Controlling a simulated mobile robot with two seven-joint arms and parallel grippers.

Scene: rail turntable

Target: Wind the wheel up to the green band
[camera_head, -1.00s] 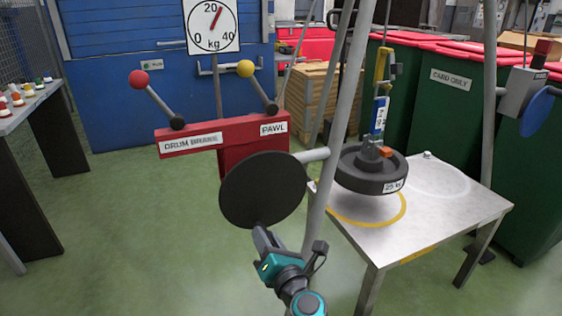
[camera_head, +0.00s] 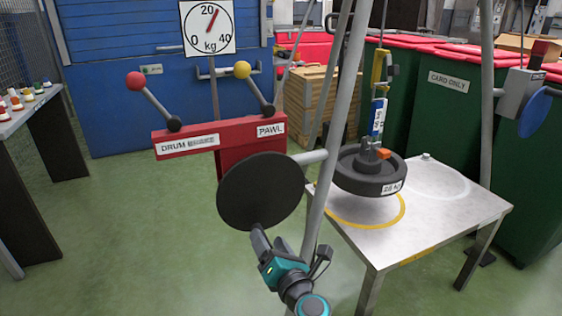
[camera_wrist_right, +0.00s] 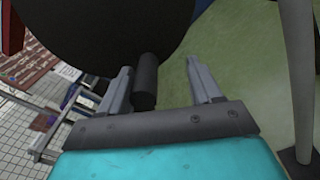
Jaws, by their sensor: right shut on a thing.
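A dark round wheel weight (camera_head: 358,182), marked with a kg label, hangs level from a yellow hook (camera_head: 378,70) and a blue-and-white hanging piece (camera_head: 377,118). It is clear of the metal table, above a yellow ring. A large black crank disc (camera_head: 262,190) is on the winch at centre. My right gripper (camera_head: 257,236) is at the disc's lower edge, shut on its dark handle. In the right wrist view the handle (camera_wrist_right: 146,82) stands between the two fingers (camera_wrist_right: 162,82). I cannot make out a green band. My left gripper is not in view.
A red winch housing (camera_head: 250,130) bears a red-knobbed drum brake lever (camera_head: 153,103) and a yellow-knobbed pawl lever (camera_head: 257,88). A dial (camera_head: 208,27) points just past 20 kg. Grey frame legs stand beside the metal table (camera_head: 440,215). Green floor is free at left.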

